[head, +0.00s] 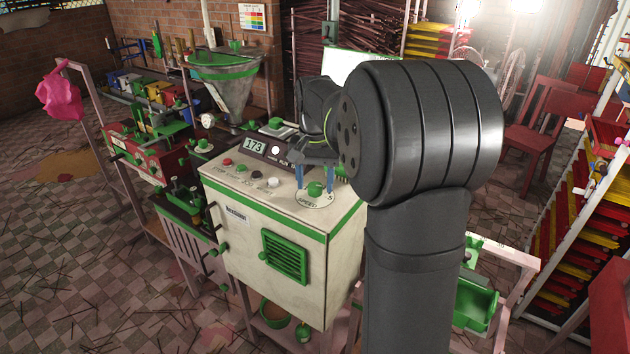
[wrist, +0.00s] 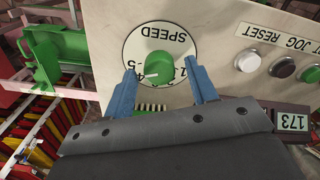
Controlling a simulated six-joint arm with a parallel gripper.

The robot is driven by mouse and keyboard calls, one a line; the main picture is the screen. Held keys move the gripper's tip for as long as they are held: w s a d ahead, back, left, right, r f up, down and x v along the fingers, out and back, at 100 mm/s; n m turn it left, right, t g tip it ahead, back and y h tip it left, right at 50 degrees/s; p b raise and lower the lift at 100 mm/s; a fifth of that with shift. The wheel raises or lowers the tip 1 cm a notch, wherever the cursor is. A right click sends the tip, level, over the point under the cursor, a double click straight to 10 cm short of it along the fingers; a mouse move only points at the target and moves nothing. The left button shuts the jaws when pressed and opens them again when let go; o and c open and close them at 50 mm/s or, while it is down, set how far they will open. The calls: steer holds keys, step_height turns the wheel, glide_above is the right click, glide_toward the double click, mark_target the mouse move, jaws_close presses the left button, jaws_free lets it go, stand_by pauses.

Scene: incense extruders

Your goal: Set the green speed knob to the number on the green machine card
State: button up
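The green speed knob (head: 315,188) sits on a round white dial marked SPEED on the machine's sloped top panel. In the wrist view the knob (wrist: 159,67) and dial show upside down, with a pale pointer mark on the knob's lower left side. Some dial numbers are hidden by my fingers. My gripper (head: 314,176) is open, its two blue fingers apart. In the wrist view my gripper's tips (wrist: 161,78) stand to either side of the knob, with gaps on both sides. I cannot make out a green machine card with a readable number.
The cream and green machine (head: 272,235) has a display (head: 255,145) reading 173 and several buttons (head: 273,182) left of the dial. A white board with a green edge (head: 346,66) stands behind, partly hidden by my arm. A metal hopper (head: 228,82) rises at the back left.

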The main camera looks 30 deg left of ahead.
mark_target(315, 185)
steer(key=shift+f, duration=0.1)
step_height(315, 185, up, 18)
steer(key=shift+f, duration=0.25)
stand_by(0.4)
steer(key=shift+f, duration=0.1)
step_height(315, 185, down, 17)
steer(key=shift+f, duration=0.2)
stand_by(0.7)
steer(key=shift+r, duration=0.1)
